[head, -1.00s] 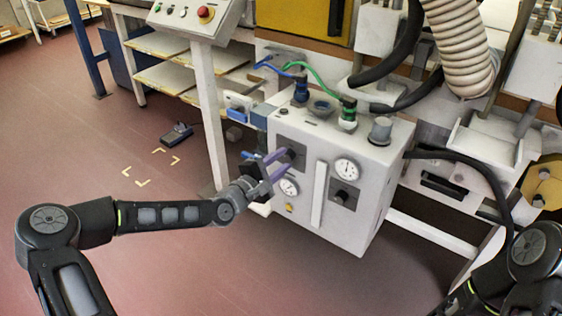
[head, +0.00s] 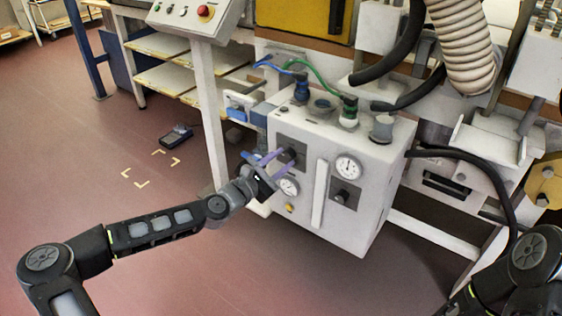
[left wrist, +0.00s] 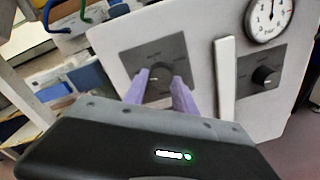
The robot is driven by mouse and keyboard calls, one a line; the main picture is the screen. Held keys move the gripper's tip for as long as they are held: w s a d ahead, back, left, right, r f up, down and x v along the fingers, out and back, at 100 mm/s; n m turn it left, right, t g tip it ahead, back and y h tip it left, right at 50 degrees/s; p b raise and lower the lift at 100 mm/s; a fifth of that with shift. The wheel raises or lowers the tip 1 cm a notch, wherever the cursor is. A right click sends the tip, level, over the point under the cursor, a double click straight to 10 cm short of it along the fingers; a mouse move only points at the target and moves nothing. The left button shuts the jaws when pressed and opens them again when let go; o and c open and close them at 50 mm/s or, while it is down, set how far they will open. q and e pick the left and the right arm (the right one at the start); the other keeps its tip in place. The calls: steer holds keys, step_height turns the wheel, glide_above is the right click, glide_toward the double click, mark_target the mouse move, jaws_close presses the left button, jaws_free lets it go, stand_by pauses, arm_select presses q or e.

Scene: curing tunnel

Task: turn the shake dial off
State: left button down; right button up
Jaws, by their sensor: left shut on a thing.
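A white control box (head: 385,190) carries a left dial (left wrist: 159,74) on a dark square plate (left wrist: 137,60) and a right dial (head: 342,197) on another dark plate. The lettering by the dials is too small to read, so I cannot tell which is the shake dial. My left gripper (head: 289,157) reaches the left plate from the front, its purple fingers on either side of the left dial's knob. In the left wrist view the gripper (left wrist: 160,78) is shut on this knob, partly hiding it. The right dial (left wrist: 265,76) is free. My right gripper is out of view.
A white vertical handle (head: 319,194) stands between the dials. Gauges (head: 347,167) sit near them, with a yellow button (head: 289,208) low on the box. Hoses and blue and green fittings (head: 349,112) crowd the top.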

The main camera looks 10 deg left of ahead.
arm_select(q)
steer(key=c, duration=1)
jaws_free()
steer(key=shift+s, duration=0.1)
steer(key=v, duration=0.7)
steer(key=shift+s+a+p, duration=0.15)
steer(key=shift+s+p, duration=0.1)
steer(key=shift+p, duration=0.1)
